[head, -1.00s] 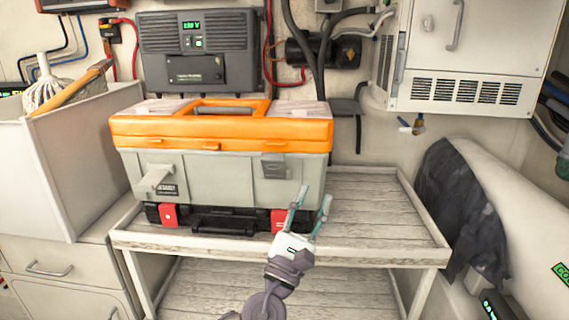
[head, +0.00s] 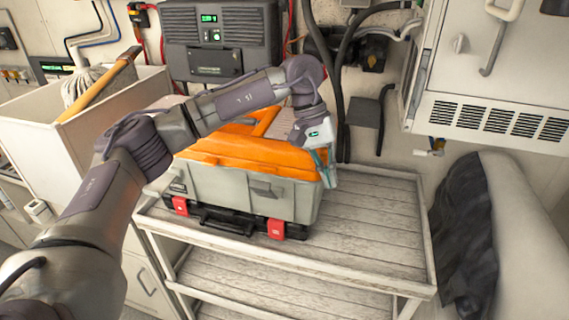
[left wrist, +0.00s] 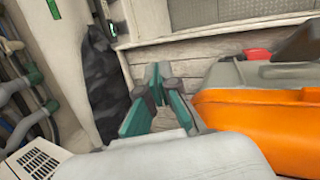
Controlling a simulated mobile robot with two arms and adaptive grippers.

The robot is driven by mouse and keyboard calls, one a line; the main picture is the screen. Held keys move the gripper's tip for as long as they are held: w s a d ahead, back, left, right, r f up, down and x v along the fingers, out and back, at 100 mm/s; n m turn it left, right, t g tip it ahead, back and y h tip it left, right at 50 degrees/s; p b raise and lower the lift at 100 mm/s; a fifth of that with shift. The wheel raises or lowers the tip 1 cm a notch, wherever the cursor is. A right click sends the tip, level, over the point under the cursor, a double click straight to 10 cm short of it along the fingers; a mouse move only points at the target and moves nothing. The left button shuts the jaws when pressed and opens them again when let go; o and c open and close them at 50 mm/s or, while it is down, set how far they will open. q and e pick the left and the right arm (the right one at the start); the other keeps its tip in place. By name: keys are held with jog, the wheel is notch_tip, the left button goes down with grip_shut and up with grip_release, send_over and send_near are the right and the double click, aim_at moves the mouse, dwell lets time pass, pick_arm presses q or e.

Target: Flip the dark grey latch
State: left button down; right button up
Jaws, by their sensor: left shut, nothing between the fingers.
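The toolbox has a light grey body (head: 226,192) and an orange lid (head: 240,150). The dark grey latch (head: 265,189) is on the right part of its front, just under the lid; its exact angle is hard to tell. A paler latch (head: 176,186) is at the front left, partly lost beside my arm. My left gripper (head: 326,172) is shut and empty, pointing down beside the toolbox's right end, apart from the latch. In the left wrist view the shut teal fingers (left wrist: 157,92) show beside the orange lid (left wrist: 255,120); I cannot make out the latch there.
The toolbox stands on a wooden-slatted shelf (head: 370,230) with a raised rim; the right of the shelf is clear. A white cabinet (head: 490,80) hangs at the upper right. Red clasps (head: 275,229) sit low on the toolbox.

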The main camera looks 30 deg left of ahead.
aim_at(267, 146)
pick_arm(q)
jog(key=a+r+y, duration=0.1)
jog(key=a, duration=0.3)
jog(key=s+a+r+y, duration=0.1)
jog(key=a, duration=0.4)
jog(key=s+a+r+g+y, duration=0.1)
jog(key=a+r+y, duration=0.1)
jog(key=a, duration=0.2)
jog(key=shift+s+a+m, duration=0.15)
jog(key=shift+a+m, duration=0.05)
jog(key=shift+m, duration=0.2)
jog(key=f, duration=0.2)
jog(key=f+p, duration=0.1)
jog(key=f, duration=0.1)
jog(key=s+f+p, duration=0.1)
jog(key=f, duration=0.1)
jog(key=shift+f+p, duration=0.3)
jog(key=shift+f, duration=0.25)
pick_arm(e)
jog(key=shift+s+d+r, duration=0.1)
jog(key=shift+d+r, duration=0.1)
jog(key=shift+r, duration=1.2)
jog(key=shift+a, duration=0.1)
